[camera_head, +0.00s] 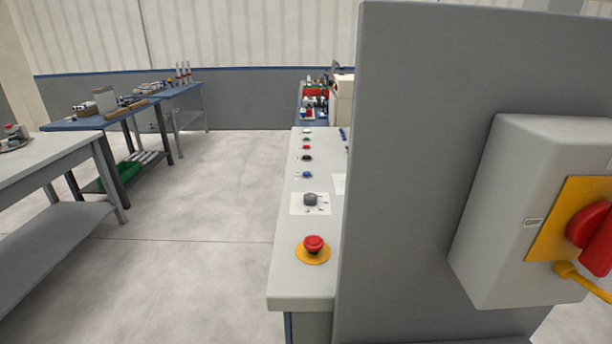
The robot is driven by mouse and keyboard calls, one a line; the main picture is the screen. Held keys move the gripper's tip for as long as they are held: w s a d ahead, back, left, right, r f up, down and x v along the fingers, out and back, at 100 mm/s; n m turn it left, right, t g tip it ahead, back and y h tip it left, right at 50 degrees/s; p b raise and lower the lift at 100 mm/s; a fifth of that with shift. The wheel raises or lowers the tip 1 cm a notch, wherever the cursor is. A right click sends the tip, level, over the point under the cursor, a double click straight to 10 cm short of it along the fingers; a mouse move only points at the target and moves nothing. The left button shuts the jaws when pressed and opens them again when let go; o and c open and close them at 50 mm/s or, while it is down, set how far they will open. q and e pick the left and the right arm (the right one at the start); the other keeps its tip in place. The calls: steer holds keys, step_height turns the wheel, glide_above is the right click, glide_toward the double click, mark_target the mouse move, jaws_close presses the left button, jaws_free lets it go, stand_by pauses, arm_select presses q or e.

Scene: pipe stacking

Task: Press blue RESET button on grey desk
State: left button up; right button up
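The grey desk (294,282) runs away from me in the middle of the head view, with a row of controls along its top. A small blue button (307,174) sits on the desk, between a black button (307,158) and a grey knob (310,199). Its label is too small to read. Another blue-white button (307,130) may be at the far end, but its colour is unclear. Neither of my grippers shows in this view.
A tall grey panel (420,200) hides the desk's right side. It carries a box (520,200) with a red switch (590,228). A red emergency button (313,244) is at the desk's near end. Workbenches (60,150) stand left. The floor (200,220) between is clear.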

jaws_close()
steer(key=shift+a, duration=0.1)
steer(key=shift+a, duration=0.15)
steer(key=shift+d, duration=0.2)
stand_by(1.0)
